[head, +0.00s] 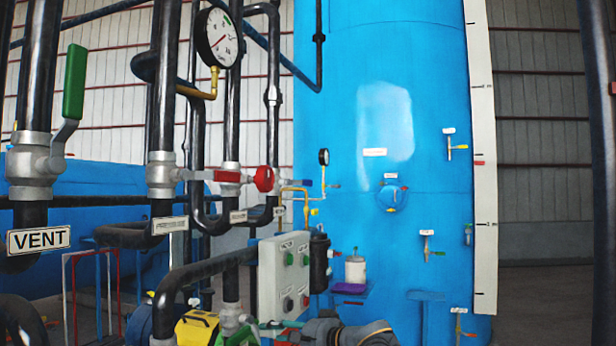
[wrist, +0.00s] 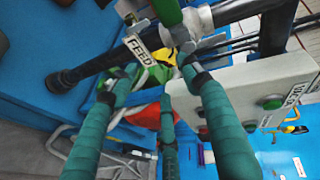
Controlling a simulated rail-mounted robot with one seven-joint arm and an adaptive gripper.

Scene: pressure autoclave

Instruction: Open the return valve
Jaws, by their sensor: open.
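No label reading "return" is legible in either view. In the head view, a valve with a raised green handle (head: 74,82) stands above a VENT sign (head: 38,239) at the left. A valve with a red handle (head: 225,176) sits on the neighbouring pipe; its label is too small to read. In the wrist view, a FEED tag (wrist: 141,50) hangs by a metal valve body with a green handle (wrist: 167,12). My gripper (wrist: 160,80) has teal fingers spread apart, with nothing visibly held, near this valve. It shows partly at the bottom of the head view (head: 280,326).
A pale control box (head: 270,290) with green and red buttons stands close beside my gripper. Black pipes surround it. A yellow box (head: 197,328) is low at left. A large blue tank (head: 440,90) with small valves fills the back. A pressure gauge (head: 217,38) hangs above.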

